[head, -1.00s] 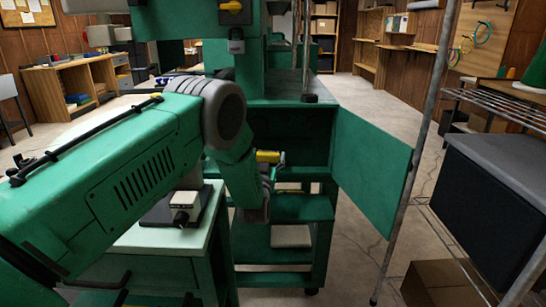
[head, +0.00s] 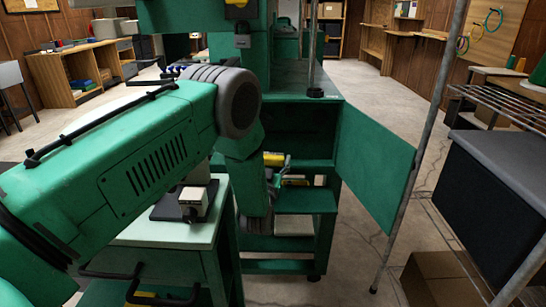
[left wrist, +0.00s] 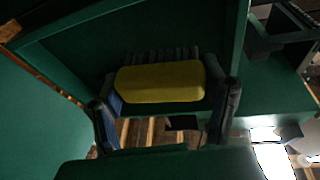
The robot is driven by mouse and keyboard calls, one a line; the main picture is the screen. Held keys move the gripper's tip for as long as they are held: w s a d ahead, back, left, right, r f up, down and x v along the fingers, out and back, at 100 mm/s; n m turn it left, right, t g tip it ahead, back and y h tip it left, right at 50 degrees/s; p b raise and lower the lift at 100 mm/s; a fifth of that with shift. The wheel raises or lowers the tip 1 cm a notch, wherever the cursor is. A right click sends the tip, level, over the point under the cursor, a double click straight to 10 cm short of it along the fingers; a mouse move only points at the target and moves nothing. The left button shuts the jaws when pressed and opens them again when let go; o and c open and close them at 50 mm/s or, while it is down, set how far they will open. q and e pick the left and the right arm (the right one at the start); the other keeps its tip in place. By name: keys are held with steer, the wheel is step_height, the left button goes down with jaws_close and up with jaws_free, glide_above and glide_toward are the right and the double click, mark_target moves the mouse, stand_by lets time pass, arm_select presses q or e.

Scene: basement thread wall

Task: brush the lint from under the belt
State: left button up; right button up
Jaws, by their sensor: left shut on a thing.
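My left gripper (head: 271,172) is in front of the open lower bay of the green machine (head: 306,112). In the left wrist view the gripper (left wrist: 165,110) is shut on a brush with a yellow handle (left wrist: 160,82), which lies crosswise between the dark fingers. The brush's dark bristles (left wrist: 160,55) point away toward a dark green surface. In the head view only a bit of the yellow handle (head: 273,158) shows past my arm. I cannot make out the belt or the lint. My right gripper is not in view.
A green door panel (head: 376,180) stands open on the bay's right side. A pale-topped green cart (head: 165,235) stands left of the machine. A thin metal pole (head: 421,150) and a wire rack (head: 500,108) stand at right. Floor shows between door and rack.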

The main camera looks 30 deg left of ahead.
arm_select(q)
steer(key=shift+a, duration=0.1)
steer(key=shift+s+d+p, duration=0.25)
steer(key=shift+s+p, duration=0.1)
steer(key=shift+s, duration=0.05)
steer(key=shift+s+d+p, duration=0.4)
steer(key=shift+s+d, duration=0.2)
steer(key=shift+s, duration=0.25)
